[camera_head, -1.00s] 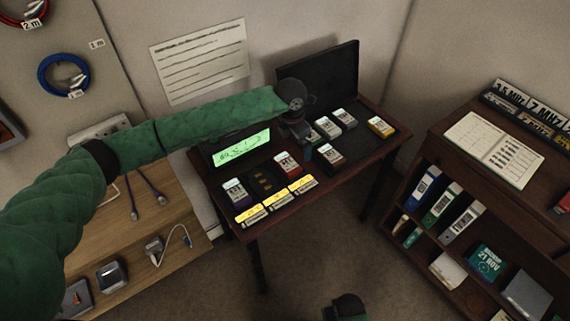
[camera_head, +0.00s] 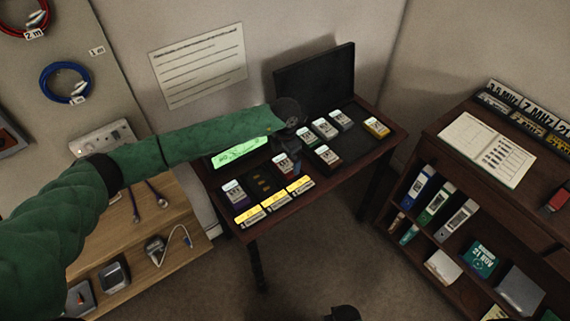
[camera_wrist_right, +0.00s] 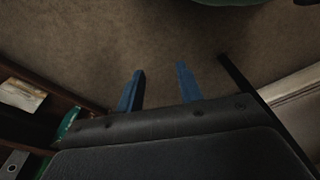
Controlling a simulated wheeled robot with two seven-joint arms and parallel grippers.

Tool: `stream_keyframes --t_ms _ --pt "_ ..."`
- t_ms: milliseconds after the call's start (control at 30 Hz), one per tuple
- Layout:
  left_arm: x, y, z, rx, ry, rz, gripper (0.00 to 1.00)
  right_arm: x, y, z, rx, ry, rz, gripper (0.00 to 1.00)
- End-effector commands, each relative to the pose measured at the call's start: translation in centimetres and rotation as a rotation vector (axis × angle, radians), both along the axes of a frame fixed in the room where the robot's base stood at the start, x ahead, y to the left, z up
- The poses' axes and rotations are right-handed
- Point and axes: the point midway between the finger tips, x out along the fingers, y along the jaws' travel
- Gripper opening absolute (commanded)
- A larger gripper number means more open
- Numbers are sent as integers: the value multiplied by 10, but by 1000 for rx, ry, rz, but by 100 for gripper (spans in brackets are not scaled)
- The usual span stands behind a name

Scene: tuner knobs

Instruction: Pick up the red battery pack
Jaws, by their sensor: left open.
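The red battery pack (camera_head: 283,164), with a white label on top, stands on the dark wooden desk among other packs in the head view. My left gripper (camera_head: 283,146) is open and empty, just above and behind this pack. Its fingers are dark and partly hidden by my wrist, so I cannot tell whether they touch the pack. My right gripper (camera_wrist_right: 160,68) shows two blue fingers, apart and with nothing between them, over the carpet in the right wrist view.
Several other packs stand close by: a purple one (camera_head: 235,193), a brown-red one (camera_head: 327,155) and a yellow one (camera_head: 376,127). A lit green display (camera_head: 240,150) is left of the gripper. An open black lid (camera_head: 314,80) rises behind.

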Motion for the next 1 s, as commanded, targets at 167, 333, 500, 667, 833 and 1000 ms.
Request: stream_keyframes --t_ms 167,333,500,667,833,1000 --pt "-1 1 -14 0 2 1 100 -4 -6 -20 -7 -11 4 36" --pt "-1 1 -26 0 1 0 100 -7 -10 -33 -11 -19 6 36" --pt "-1 1 -29 0 0 0 100 -7 -10 -36 -11 -23 6 36" --pt "-1 1 -29 0 0 0 94 -7 -10 -36 -11 -23 6 36" --pt "0 1 -29 0 0 0 64 -7 -10 -35 -11 -23 6 36" --pt "0 1 -29 0 0 0 64 -7 -11 -35 -11 -24 6 36"
